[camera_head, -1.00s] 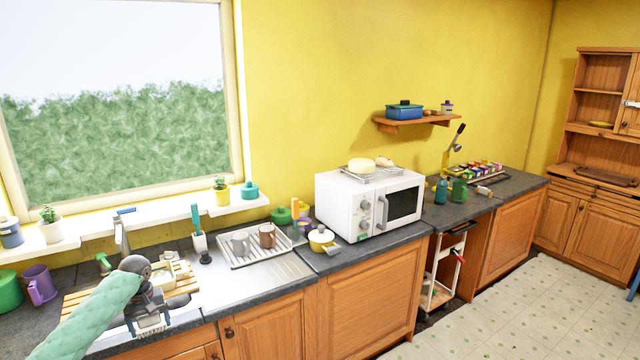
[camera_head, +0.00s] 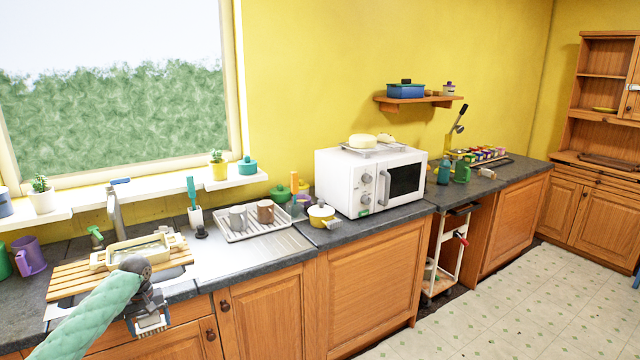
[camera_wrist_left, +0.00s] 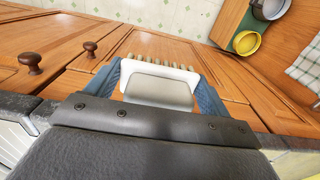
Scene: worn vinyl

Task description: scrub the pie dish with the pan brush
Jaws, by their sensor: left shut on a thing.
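The pie dish (camera_head: 136,250) is a cream, shallow rectangular dish. It rests on a slatted wooden rack (camera_head: 68,284) over the sink, at the left of the head view. My left gripper (camera_head: 150,324) points down in front of the counter's front edge, to the near right of the dish and apart from it. It is shut on the pan brush (camera_head: 153,321), with a white-grey body and pale bristles. In the left wrist view the brush (camera_wrist_left: 158,88) sits between the two blue fingers, bristles facing away. My right gripper is not in view.
A drying rack (camera_head: 262,225) with two mugs stands right of the sink, with a yellow pot (camera_head: 321,213) beyond it. A tap (camera_head: 114,210) rises behind the dish. Cabinet doors (camera_head: 262,312) lie below the counter. The steel drainboard (camera_head: 235,255) is bare.

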